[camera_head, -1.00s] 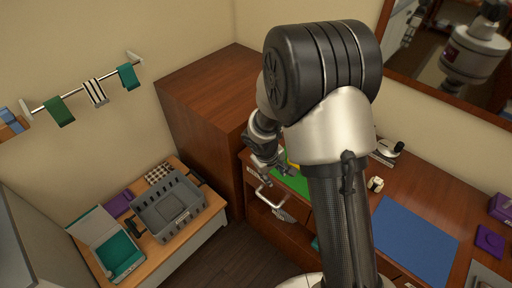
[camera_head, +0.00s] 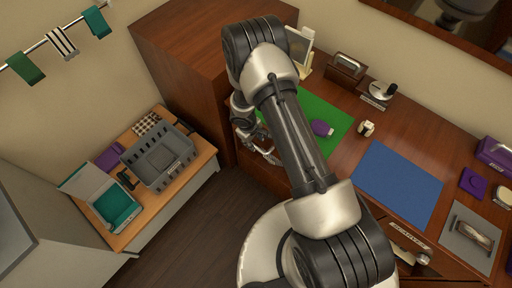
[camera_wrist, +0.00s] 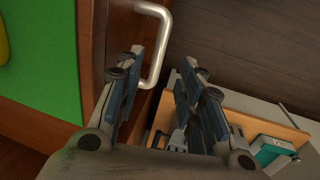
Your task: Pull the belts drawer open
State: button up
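A drawer front (camera_wrist: 92,50) with a pale metal bar handle (camera_wrist: 163,45) shows in the wrist view, at the edge of the wooden dresser. No label is visible on it, so I cannot tell whether it is the belts drawer. My gripper (camera_wrist: 160,66) is open, its fingers pointing toward the handle. The handle's bar shows between the two fingertips, closer to the left finger; I cannot tell whether they touch. In the head view my gripper (camera_head: 262,152) is at the dresser's left front, and my arm hides most of the drawer fronts.
A green mat (camera_head: 335,118) and a blue mat (camera_head: 398,185) lie on the dresser top. Another drawer with a label (camera_head: 408,237) shows at lower right. A low table with a grey crate (camera_head: 150,182) stands at left. Dark floor (camera_head: 200,225) lies between.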

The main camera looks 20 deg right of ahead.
aim_at(256, 147)
jog(key=f, duration=0.4)
jog(key=w+d+f+b, duration=0.1)
jog(key=f, duration=0.2)
jog(key=shift+d+f, duration=0.1)
jog(key=shift+c, duration=0.4)
grip_shut()
